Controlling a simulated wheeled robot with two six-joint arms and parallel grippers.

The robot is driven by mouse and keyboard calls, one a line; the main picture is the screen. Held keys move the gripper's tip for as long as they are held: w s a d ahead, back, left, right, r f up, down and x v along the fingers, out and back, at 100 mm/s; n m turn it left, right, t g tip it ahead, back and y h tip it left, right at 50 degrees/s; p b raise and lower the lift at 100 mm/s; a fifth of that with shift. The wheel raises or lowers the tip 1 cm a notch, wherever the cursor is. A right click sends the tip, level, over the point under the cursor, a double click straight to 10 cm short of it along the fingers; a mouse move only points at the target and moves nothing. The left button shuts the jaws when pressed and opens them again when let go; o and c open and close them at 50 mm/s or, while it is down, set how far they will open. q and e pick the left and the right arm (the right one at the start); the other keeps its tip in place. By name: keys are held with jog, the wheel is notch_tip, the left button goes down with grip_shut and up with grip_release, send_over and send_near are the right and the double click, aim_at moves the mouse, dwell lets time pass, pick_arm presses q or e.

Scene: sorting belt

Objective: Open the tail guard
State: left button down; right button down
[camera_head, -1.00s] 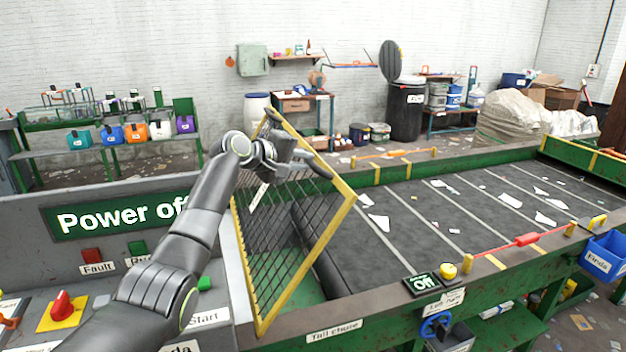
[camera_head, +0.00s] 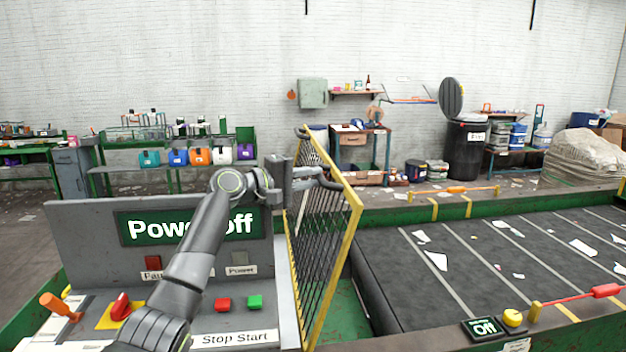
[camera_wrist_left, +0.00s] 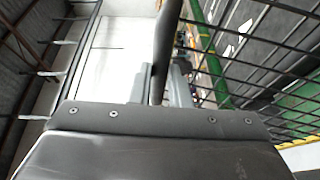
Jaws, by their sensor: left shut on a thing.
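The tail guard (camera_head: 325,240) is a yellow-framed panel of dark mesh. It stands steeply, seen nearly edge-on, between the control panel and the belt's near end. My left gripper (camera_head: 305,174) is at its upper part, shut on the guard's dark handle (camera_head: 330,183). In the left wrist view the handle (camera_wrist_left: 167,40) runs between the fingers of the left gripper (camera_wrist_left: 162,85), with the mesh of the guard (camera_wrist_left: 265,60) to the right. The fingertips are partly hidden by the handle. My right gripper is not in view.
The grey control panel (camera_head: 85,240) with its "Power off" sign stands left of the guard. The black belt (camera_head: 450,270) with white scraps lies to the right. A green tail chute (camera_head: 348,312) shows below the guard. A red-handled bar (camera_head: 585,293) is at the belt's near edge.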

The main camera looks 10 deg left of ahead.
pick_arm(q)
jog(key=shift+r, duration=0.1)
jog(key=c, duration=1.4)
grip_release()
jog(key=shift+o, duration=0.2)
jog(key=b+v, duration=0.6)
jog(key=v, duration=1.1)
jog(key=shift+a+b, duration=0.15)
jog(key=shift+b, duration=0.15)
jog(key=shift+s, duration=0.1)
